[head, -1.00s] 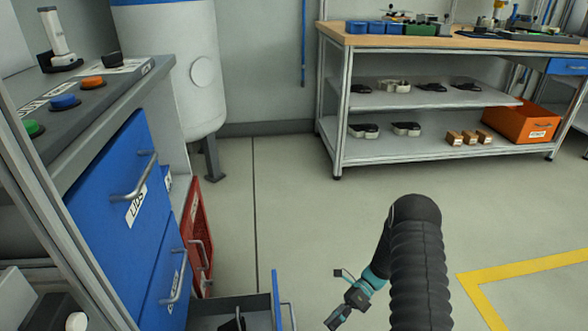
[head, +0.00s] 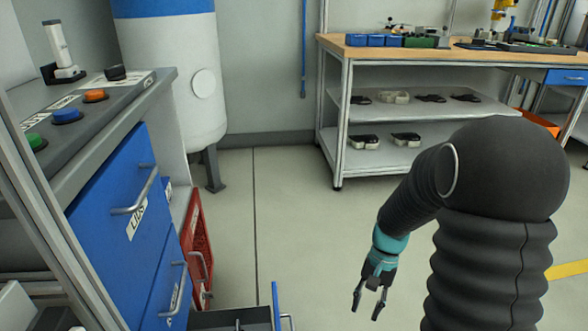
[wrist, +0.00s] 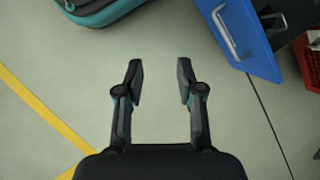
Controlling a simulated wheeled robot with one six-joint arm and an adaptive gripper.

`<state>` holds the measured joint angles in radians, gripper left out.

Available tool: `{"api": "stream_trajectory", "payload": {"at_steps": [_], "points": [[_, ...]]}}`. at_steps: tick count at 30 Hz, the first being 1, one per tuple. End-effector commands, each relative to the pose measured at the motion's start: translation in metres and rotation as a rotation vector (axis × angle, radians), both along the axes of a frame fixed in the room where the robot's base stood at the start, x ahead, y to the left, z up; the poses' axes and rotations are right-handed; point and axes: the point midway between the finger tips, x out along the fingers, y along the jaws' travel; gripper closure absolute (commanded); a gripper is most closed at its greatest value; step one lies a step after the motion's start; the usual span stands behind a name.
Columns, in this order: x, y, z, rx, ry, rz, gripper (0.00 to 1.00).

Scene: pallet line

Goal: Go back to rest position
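My gripper (head: 370,301) hangs over the open floor in the head view, to the right of the blue drawers, with its fingers pointing down. In the wrist view its two fingers (wrist: 160,82) stand apart with only grey floor between them, so it is open and empty. My dark, sleeved arm fills the right side of the head view.
A blue drawer front labelled LIDS (head: 130,205) is at the left. A lower drawer (head: 235,318) is pulled out below it. A red crate (head: 197,245) stands behind the drawers. A workbench (head: 450,48) with shelves is at the back. The floor between is clear.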

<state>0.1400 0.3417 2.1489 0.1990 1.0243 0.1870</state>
Motion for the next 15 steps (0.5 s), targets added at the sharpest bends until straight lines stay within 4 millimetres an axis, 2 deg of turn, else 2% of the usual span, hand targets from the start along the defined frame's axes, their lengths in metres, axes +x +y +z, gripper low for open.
{"api": "stream_trajectory", "payload": {"at_steps": [3, 15], "points": [[-0.011, -0.001, 0.029, -0.022, -0.098, 0.091, 0.63], [-0.055, -0.003, 0.106, -0.121, -0.383, 0.322, 0.63]]}}
